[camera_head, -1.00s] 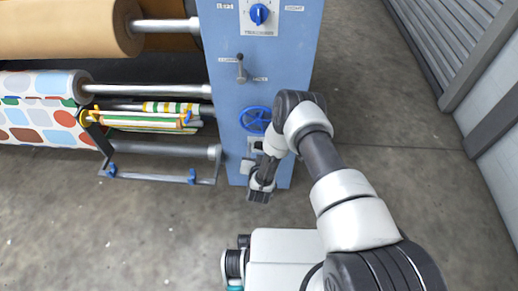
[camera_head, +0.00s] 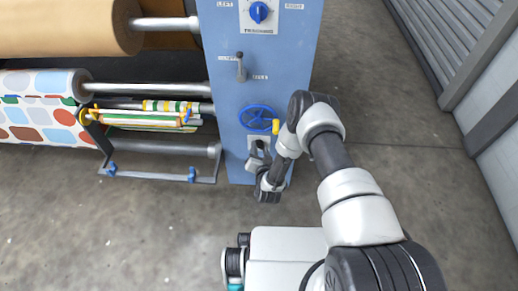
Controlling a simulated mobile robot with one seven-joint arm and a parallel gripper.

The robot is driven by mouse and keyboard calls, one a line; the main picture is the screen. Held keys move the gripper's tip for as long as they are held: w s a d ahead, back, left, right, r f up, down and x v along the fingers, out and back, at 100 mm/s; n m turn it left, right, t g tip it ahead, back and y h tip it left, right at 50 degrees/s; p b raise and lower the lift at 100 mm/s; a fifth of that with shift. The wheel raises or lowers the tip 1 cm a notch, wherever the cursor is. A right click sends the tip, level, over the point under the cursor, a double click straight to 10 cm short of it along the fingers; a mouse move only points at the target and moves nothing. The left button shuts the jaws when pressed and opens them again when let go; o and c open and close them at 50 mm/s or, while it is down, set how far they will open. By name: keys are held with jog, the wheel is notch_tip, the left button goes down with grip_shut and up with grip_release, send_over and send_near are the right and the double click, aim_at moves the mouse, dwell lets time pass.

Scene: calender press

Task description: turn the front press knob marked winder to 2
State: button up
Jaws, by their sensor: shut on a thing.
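The blue press cabinet (camera_head: 235,100) stands upright in front of me. Low on its face is a white plate (camera_head: 258,142), partly covered by my gripper and too small to read. My gripper (camera_head: 257,158) is at this plate, shut on a small knob there that its jaws mostly hide; I cannot read its setting. Higher up, a blue pointer knob (camera_head: 259,12) sits on a white plate that seems to read "TRIMMING", with "LEFT" and "RIGHT" labels beside it.
A blue handwheel (camera_head: 258,118) with a yellow handle (camera_head: 276,126) sits just above my gripper. A grey lever (camera_head: 241,68) is higher up. Rollers with brown material (camera_head: 60,28) and patterned material (camera_head: 40,108) are at left. The floor at right is clear up to a wall.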

jog(key=m+y, duration=0.1)
jog(key=m, duration=0.1)
jog(key=m+t+y, duration=0.1)
jog(key=m, duration=0.1)
jog(key=shift+w+d+f, duration=0.1)
jog(key=shift+d+f, duration=0.1)
jog(key=shift+d, duration=0.15)
jog(key=shift+d+f+m+t+y, duration=0.15)
jog(key=shift+m+t+y, duration=0.35)
jog(key=shift+m, duration=0.6)
jog(key=shift+f+m+t+y, duration=0.1)
jog(key=shift+m+t+y, duration=0.45)
jog(key=shift+m, duration=1.05)
jog(key=shift+w, duration=0.1)
jog(key=o, duration=1)
jog(key=shift+o, duration=0.2)
jog(key=shift+s+f, duration=0.1)
jog(key=shift+s, duration=0.15)
